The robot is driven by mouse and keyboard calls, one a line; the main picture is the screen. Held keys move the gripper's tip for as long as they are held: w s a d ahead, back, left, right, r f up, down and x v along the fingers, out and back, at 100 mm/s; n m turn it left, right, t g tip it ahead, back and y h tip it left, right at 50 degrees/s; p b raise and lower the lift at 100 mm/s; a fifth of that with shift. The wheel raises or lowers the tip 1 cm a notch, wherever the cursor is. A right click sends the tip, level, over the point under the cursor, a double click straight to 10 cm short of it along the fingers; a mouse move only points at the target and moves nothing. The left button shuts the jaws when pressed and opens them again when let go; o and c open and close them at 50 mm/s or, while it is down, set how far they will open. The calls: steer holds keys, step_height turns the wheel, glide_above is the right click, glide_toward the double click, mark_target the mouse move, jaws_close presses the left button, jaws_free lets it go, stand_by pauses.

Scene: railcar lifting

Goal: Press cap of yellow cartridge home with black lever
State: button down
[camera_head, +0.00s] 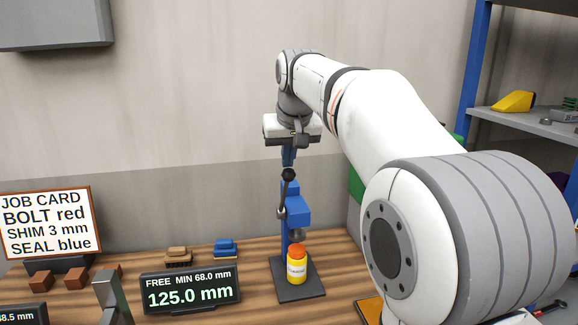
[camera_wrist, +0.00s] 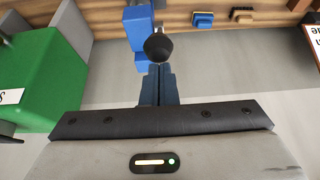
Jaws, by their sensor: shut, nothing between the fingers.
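A yellow cartridge (camera_head: 297,272) with an orange cap (camera_head: 297,252) stands upright on the dark base plate of a blue press (camera_head: 296,205). The press ram (camera_head: 297,235) is just above the cap; I cannot tell whether they touch. The black lever knob (camera_head: 288,174) points up above the press body. My gripper (camera_head: 288,156) hangs over it, pointing down with its fingers shut and empty. In the wrist view the fingertips (camera_wrist: 158,70) are close to the black knob (camera_wrist: 158,46), and I cannot tell whether they touch it. The cartridge is hidden in the wrist view.
A display (camera_head: 190,288) reading 125.0 mm stands left of the press. Brown and blue brushes (camera_head: 224,247) lie behind it. A job card (camera_head: 48,222) stands at far left. A green box (camera_wrist: 45,75) shows in the wrist view. A shelf (camera_head: 530,122) is at right.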

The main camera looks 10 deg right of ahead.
mark_target(290, 180)
steer(key=shift+f, duration=0.3)
steer(key=shift+s+f+b, duration=0.5)
steer(key=shift+s+b, duration=0.2)
steer(key=shift+s+f+b, duration=0.45)
steer(key=shift+s+b, duration=0.2)
steer(key=shift+s+f+b, duration=1.15)
steer(key=shift+b, duration=0.2)
steer(key=shift+s+f+b, duration=1)
steer(key=shift+f+b, duration=0.25)
steer(key=shift+b, duration=0.05)
